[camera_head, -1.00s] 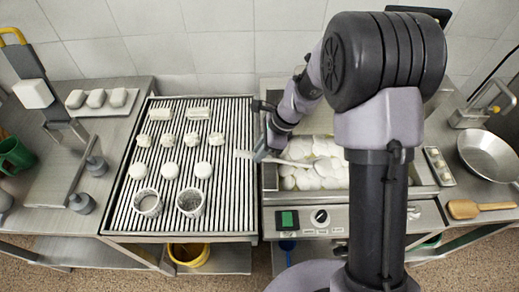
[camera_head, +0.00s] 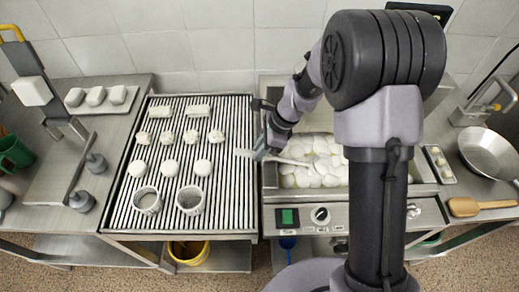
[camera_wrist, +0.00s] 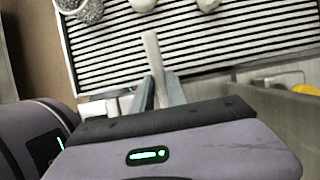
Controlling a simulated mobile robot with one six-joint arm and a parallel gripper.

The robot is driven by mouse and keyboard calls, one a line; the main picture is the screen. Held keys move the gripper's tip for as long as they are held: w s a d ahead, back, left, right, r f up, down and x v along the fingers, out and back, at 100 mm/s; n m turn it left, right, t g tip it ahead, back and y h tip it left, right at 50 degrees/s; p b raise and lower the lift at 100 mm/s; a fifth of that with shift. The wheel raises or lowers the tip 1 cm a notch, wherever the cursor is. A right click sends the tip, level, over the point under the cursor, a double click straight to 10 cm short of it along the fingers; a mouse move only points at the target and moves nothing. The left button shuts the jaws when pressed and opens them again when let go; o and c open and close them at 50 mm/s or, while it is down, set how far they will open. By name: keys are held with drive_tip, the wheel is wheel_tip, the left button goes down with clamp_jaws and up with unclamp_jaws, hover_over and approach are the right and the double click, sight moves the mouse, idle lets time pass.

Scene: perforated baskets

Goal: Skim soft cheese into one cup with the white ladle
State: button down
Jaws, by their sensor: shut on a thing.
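My gripper (camera_head: 264,152) is shut on the white ladle (camera_head: 246,153). Its handle end sticks out to the left, over the right edge of the slatted rack, and also shows between the fingers in the wrist view (camera_wrist: 152,52). The ladle's other side reaches right over the vat (camera_head: 268,183) of white soft cheese (camera_head: 318,172). Its bowl is hard to tell from the cheese. Two perforated cups stand upright at the front of the rack, a left cup (camera_head: 147,201) and a right cup (camera_head: 190,200). One cup is partly seen in the wrist view (camera_wrist: 86,10).
The slatted rack (camera_head: 236,215) also bears several white cheeses (camera_head: 168,168). A stand with a white block (camera_head: 32,91) and a green mug (camera_head: 14,153) are far left. A pan (camera_head: 490,152) and wooden paddle (camera_head: 464,209) are far right. The rack's right strip is clear.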

wheel_tip(320, 180, up, 15)
drive_tip(key=h+p, duration=0.2)
drive_tip(key=p, duration=1.5)
drive_tip(key=shift+r, duration=0.2)
drive_tip(key=shift+f, duration=0.1)
